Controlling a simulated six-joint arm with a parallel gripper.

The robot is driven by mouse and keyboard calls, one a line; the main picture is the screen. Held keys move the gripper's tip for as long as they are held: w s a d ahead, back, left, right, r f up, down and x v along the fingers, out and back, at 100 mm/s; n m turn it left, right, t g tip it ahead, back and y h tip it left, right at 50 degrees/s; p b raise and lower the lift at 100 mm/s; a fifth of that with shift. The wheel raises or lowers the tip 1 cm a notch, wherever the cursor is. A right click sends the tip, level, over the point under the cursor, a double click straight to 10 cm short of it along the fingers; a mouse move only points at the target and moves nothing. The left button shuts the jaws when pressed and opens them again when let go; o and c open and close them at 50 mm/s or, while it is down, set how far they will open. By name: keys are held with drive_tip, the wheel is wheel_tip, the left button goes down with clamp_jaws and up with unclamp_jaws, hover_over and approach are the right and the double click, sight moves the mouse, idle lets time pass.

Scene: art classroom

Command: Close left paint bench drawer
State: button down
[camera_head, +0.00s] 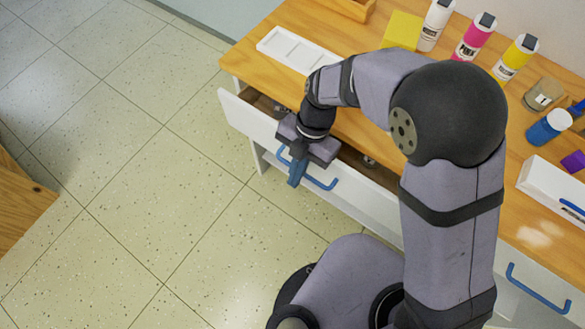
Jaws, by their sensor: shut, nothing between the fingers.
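The left paint bench drawer (241,114) is white with a blue bar handle (322,185). It stands partly open, with a dark gap and some of its inside showing between its front and the bench top. My gripper (294,182) points down at the drawer's front, over the handle. Its blue fingers are shut and look empty. I cannot tell whether they touch the handle or the drawer front. My arm hides part of the drawer and its right end.
Another drawer (540,287) with a blue handle is at lower right. A wooden piece (22,205) stands at far left. The tiled floor between is clear.

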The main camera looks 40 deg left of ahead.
drive_tip(key=shift+s, duration=0.15)
wheel_tip(320, 180, up, 10)
idle(0.7)
